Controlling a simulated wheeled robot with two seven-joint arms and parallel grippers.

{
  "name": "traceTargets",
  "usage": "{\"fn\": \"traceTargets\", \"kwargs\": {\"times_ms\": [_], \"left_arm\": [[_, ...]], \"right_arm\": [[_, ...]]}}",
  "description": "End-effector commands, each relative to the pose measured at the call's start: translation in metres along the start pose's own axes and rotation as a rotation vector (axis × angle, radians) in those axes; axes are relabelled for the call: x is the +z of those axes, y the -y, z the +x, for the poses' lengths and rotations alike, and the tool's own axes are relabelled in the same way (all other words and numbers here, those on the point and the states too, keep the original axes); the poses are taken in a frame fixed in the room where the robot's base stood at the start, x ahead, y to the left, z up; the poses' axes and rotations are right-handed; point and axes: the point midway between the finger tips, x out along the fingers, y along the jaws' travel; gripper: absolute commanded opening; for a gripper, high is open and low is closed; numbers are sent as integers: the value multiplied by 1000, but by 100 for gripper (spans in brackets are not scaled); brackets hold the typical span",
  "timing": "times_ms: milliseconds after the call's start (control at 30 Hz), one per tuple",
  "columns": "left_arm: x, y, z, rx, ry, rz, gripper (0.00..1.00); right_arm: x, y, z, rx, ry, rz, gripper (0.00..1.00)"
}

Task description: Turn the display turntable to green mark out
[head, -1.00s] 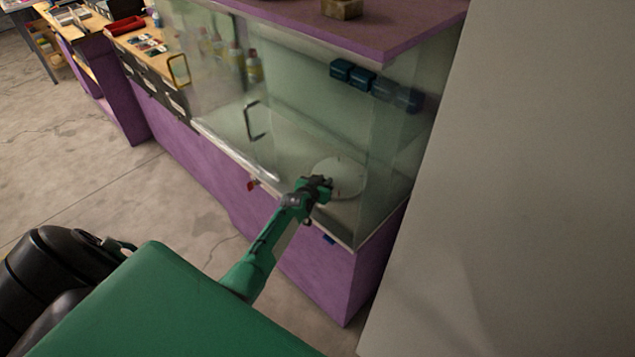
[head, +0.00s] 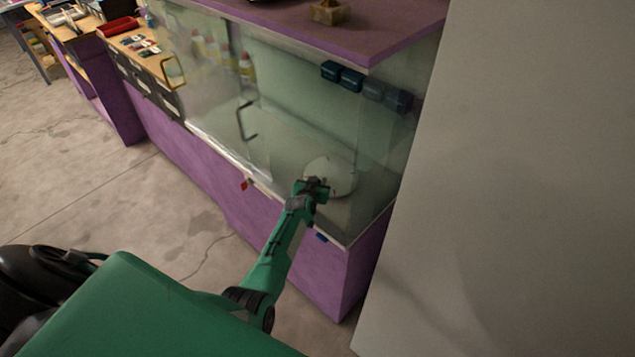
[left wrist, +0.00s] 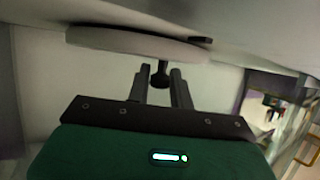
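The display turntable is a round pale disc (head: 343,177) on the floor of the glass case at its right end. In the left wrist view, its edge (left wrist: 130,42) crosses the top and a dark knobbed peg (left wrist: 160,78) stands out from it. My left gripper (head: 318,184) is at the disc's near-left edge. In the left wrist view, its two fingers (left wrist: 161,80) are apart, one on each side of the peg, with gaps showing. I cannot make out a green mark. My right gripper is not in view.
The glass case has a purple base (head: 215,180) and a purple top (head: 345,28). A dark handle (head: 244,121) is on the glass to the left. Bottles (head: 246,66) and dark blue boxes (head: 350,79) are behind the glass. A large grey panel (head: 500,180) fills the right side.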

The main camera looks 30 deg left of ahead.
Motion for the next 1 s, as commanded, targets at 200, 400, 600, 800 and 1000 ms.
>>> {"fn": "traceTargets", "kwargs": {"times_ms": [200, 400, 600, 800, 1000], "left_arm": [[0, 0, 0, 0, -1, 0, 38], [0, 0, -1, 0, 0, 0, 38], [1, -1, -15, 1, 0, 0, 38], [1, 0, -41, 1, -1, -1, 38], [1, 0, -69, 0, -1, 1, 38]], "right_arm": [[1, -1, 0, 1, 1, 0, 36], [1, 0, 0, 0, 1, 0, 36], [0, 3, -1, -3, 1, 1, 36], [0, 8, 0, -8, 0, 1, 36], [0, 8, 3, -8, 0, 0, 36]]}}
